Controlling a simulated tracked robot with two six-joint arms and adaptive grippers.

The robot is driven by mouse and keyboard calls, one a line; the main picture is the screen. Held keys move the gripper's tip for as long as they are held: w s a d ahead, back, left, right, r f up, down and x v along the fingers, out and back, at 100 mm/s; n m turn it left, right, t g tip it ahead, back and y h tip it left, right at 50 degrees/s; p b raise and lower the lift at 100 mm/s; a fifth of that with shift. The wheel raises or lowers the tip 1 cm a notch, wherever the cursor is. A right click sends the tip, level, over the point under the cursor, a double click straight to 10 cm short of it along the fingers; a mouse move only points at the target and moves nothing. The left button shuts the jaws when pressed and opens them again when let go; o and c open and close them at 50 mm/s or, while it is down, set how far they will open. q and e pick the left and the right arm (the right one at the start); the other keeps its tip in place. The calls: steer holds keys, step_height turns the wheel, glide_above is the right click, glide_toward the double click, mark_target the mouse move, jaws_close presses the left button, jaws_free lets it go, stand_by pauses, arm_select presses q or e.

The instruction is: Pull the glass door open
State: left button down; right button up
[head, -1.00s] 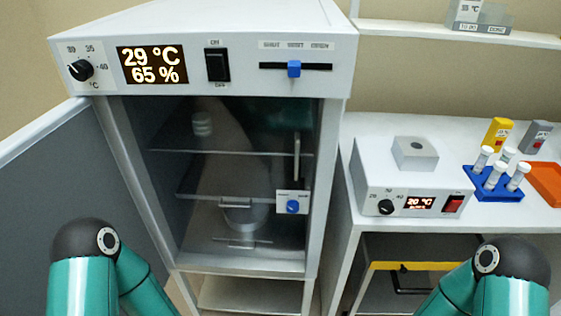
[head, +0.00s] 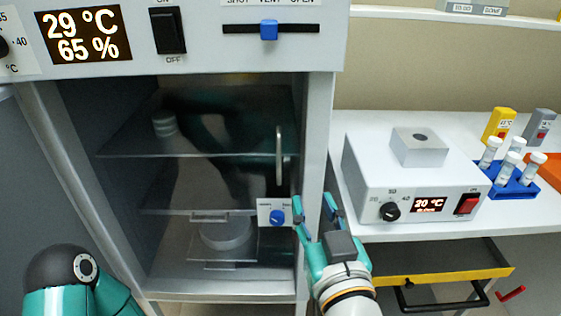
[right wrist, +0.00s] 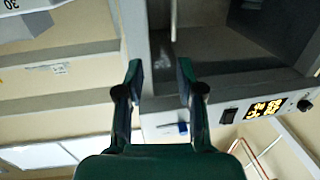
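The glass door (head: 235,120) covers the front of the cabinet and looks closed, with shelves showing through it. Its upright metal handle (head: 279,155) is near its right edge. Below the handle is a white latch plate with a blue knob (head: 277,217). My right gripper (head: 315,203) is open and empty, to the right of the knob and below the handle, in front of the cabinet's right post. In the right wrist view, the handle (right wrist: 173,20) shows beyond the open fingers (right wrist: 160,72). My left gripper is out of view; only my left arm shows.
A blue slider (head: 268,30) sits on the panel above the door. A grey outer door (head: 25,200) stands swung open at left. At right, a heater box (head: 415,185) and a blue tube rack (head: 513,185) stand on the bench above an open drawer (head: 445,278).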

steer(key=a, duration=0.1)
steer(key=y, duration=0.1)
glide_toward(280, 149)
steer(key=shift+n, duration=0.3)
steer(key=w, duration=0.3)
steer(key=w+a, duration=0.1)
steer(key=w, duration=0.2)
steer(key=w+a, duration=0.1)
steer(key=w, duration=0.2)
steer(key=shift+w, duration=0.1)
steer(key=shift+c, duration=0.3)
jaws_close()
steer(key=shift+d, duration=0.15)
